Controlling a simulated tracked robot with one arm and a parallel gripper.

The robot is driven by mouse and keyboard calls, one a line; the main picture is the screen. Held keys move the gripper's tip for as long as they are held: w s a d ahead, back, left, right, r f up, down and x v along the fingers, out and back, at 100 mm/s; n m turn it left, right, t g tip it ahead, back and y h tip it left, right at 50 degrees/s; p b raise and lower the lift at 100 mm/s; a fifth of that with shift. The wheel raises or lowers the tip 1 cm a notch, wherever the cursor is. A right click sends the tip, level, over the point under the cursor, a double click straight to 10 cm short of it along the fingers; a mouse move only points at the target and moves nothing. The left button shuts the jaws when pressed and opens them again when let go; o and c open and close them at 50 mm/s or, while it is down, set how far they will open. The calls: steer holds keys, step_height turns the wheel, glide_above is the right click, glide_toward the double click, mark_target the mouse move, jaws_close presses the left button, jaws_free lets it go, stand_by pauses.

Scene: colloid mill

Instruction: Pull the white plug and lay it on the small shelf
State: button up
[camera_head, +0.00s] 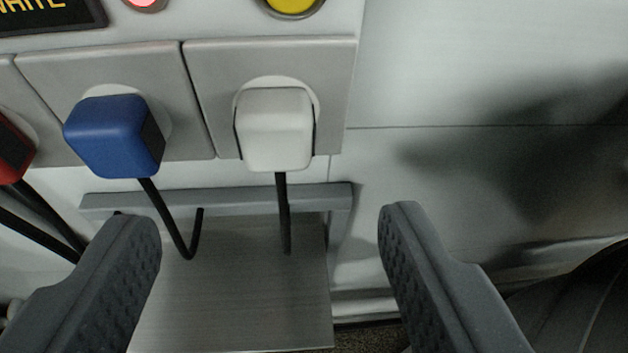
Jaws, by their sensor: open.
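The white plug (274,130) sits in the right-hand socket of a grey panel, with a black cable hanging from its underside. My gripper (270,225) is open and empty, its two dark fingers wide apart in the lower part of the view. The plug appears above the gap between the fingertips, and neither finger touches it. The small shelf (240,310) is a flat grey plate below the sockets, seen between the fingers. Its left part is hidden behind the left finger.
A blue plug (112,136) sits in the socket left of the white one, and a red plug (12,150) is cut off at the left edge. A grey bar (240,199) runs along the shelf's back. A yellow button (292,6) and a lit display (45,12) are above.

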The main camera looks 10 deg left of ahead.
mark_target(275, 144)
steer(key=shift+w+f, duration=0.1)
steer(key=shift+f, duration=0.05)
steer(key=x, duration=0.5)
steer(key=shift+w+f, duration=0.25)
steer(key=shift+f, duration=0.05)
steer(key=shift+b+x, duration=0.85)
steer(key=shift+x, duration=0.3)
steer(key=shift+w+a, duration=0.2)
steer(key=shift+w, duration=0.25)
steer(key=shift+b, duration=1.15)
